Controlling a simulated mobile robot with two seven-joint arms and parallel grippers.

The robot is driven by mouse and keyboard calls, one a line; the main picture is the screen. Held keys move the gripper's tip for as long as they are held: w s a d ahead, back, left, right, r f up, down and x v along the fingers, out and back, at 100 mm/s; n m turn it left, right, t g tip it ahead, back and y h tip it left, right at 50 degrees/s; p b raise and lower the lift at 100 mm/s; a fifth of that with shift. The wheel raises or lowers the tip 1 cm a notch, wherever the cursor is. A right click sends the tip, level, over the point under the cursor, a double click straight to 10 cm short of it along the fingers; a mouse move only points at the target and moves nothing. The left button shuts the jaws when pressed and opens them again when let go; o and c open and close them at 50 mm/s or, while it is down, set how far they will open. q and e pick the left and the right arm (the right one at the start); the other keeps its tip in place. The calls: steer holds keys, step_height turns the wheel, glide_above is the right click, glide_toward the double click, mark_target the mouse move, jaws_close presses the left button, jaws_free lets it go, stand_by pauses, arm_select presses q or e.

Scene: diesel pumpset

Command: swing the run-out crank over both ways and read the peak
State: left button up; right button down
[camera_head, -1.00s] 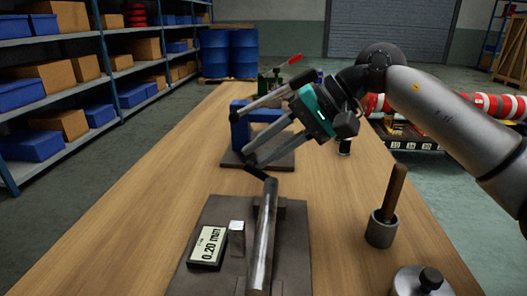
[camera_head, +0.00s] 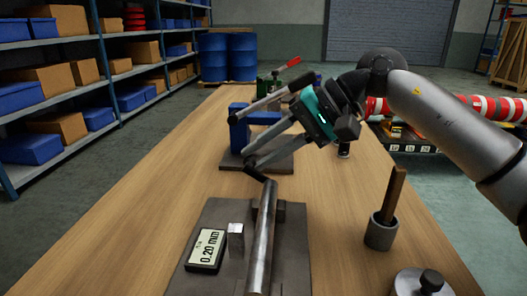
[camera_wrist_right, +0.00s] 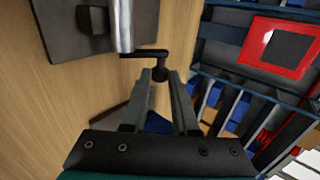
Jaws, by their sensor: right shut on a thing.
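A steel shaft (camera_head: 262,235) lies across a dark base plate (camera_head: 215,213). The black crank (camera_head: 254,174) is at its far end, and in the right wrist view the crank arm (camera_wrist_right: 143,53) sticks out sideways from the shaft end. My right gripper (camera_head: 250,158) is at the crank. In the right wrist view its fingertips (camera_wrist_right: 161,74) are shut on the black crank knob. The gauge display (camera_head: 206,250) reads 0.20 mm; the small text above is too small to read. A small metal block (camera_head: 236,237) stands beside the shaft. My left gripper is out of view.
A blue fixture (camera_head: 238,128) on a dark plate stands just beyond the crank, close to my right gripper. A grey cup (camera_head: 381,232) with a wooden handle and a round lidded metal object (camera_head: 421,283) stand at right. The bench's left side is clear.

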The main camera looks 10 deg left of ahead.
steer(key=shift+a+r, duration=0.1)
steer(key=shift+r, duration=0.1)
steer(key=c, duration=0.9)
jaws_free()
steer(key=shift+o, duration=1.1)
steer(key=shift+f, duration=0.15)
steer(key=shift+d+r, duration=0.25)
steer(key=shift+d, duration=0.05)
steer(key=p+v, duration=0.1)
steer(key=v, duration=0.1)
steer(key=shift+d+r, duration=0.15)
steer(key=shift+r, duration=0.05)
arm_select(q)
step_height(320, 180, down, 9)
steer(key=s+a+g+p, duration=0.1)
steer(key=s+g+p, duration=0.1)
steer(key=p, duration=0.2)
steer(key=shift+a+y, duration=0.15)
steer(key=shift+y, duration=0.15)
arm_select(e)
steer(key=v, duration=1.2)
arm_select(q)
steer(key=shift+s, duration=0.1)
arm_select(e)
steer(key=shift+d, duration=0.1)
